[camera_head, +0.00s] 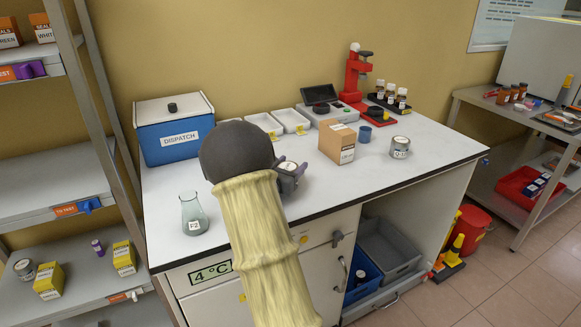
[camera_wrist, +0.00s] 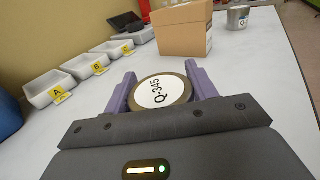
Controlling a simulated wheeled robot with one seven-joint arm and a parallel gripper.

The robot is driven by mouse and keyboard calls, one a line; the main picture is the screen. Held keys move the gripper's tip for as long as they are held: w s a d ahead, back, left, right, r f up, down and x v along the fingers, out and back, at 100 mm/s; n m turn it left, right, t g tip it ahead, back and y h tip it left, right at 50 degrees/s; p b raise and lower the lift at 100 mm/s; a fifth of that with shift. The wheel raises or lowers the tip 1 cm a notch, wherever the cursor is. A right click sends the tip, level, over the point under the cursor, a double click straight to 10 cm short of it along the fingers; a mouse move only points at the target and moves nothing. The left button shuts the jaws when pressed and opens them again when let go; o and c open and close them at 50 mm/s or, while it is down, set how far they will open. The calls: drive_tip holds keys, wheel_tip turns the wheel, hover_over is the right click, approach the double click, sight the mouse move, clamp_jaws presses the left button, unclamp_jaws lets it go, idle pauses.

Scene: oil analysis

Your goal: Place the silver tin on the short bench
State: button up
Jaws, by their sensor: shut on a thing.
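My gripper (camera_head: 291,170) is over the white-topped bench (camera_head: 345,190), largely hidden behind my forearm in the head view. In the wrist view its purple fingers (camera_wrist: 162,76) are shut on a round tin (camera_wrist: 160,93). The tin's white lid label reads Q-345 and its rim looks brownish; its side is hidden. I cannot tell whether it touches the bench top. A silver tin (camera_head: 400,147) with a white label stands upright at the bench's right, apart from my gripper. It also shows in the wrist view (camera_wrist: 238,17).
A cardboard box (camera_head: 337,142) stands between my gripper and the silver tin. White trays (camera_head: 291,120), a red instrument (camera_head: 356,75), a blue DISPATCH box (camera_head: 174,135) and a flask (camera_head: 193,215) are around. Another bench (camera_head: 477,98) stands right, a shelf rack (camera_head: 50,180) left.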

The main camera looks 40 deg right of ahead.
drive_tip(key=shift+f, duration=0.15)
drive_tip(key=o, duration=1.1)
drive_tip(key=shift+c, duration=0.2)
drive_tip(key=shift+r, duration=0.3)
drive_tip(key=v, duration=1.2)
